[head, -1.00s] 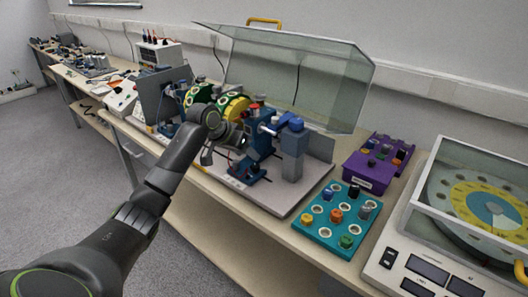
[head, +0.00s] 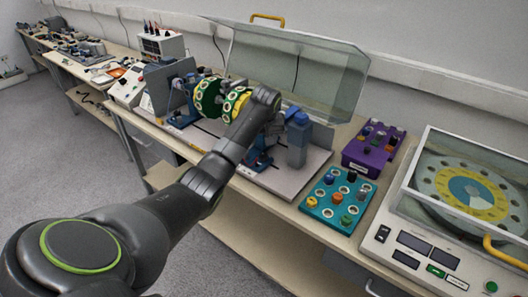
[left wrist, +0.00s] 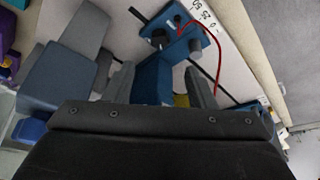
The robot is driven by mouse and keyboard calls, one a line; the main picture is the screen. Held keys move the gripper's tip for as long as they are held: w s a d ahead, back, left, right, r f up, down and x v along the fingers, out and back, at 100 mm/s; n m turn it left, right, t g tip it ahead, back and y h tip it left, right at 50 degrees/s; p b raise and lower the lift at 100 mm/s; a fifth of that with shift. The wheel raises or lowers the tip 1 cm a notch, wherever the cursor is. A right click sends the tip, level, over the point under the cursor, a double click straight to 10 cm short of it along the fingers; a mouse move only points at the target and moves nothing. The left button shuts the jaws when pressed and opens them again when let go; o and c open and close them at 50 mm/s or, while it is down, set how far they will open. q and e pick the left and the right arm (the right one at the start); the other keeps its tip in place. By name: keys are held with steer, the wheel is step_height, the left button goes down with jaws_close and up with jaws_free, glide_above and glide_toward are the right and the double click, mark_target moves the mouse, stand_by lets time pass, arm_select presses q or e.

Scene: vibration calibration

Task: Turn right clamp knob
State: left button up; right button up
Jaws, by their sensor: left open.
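My left gripper (head: 270,120) is over the right part of the test rig, mostly hidden behind its own wrist in the head view. In the left wrist view its two fingers (left wrist: 160,78) are apart, with a blue block (left wrist: 152,82) of the right clamp stand between or just beyond them; contact cannot be told. The blue stand (head: 258,158) also shows below my wrist in the head view. A dark round knob (left wrist: 158,37) sits on the stand's blue foot in the left wrist view. I cannot make out the right clamp knob for certain. My right gripper is out of view.
A grey block with a blue cap (head: 298,140) stands just right of my gripper. Green-and-yellow discs (head: 208,98) are to its left. A clear raised cover (head: 300,75) is behind. Teal (head: 338,203) and purple (head: 372,152) trays lie right, beside a turntable device (head: 470,195).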

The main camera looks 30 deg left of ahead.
mark_target(263, 155)
arm_select(q)
steer(key=x, duration=1)
steer(key=shift+b, duration=0.35)
steer(key=c, duration=1)
steer(key=shift+a, duration=0.1)
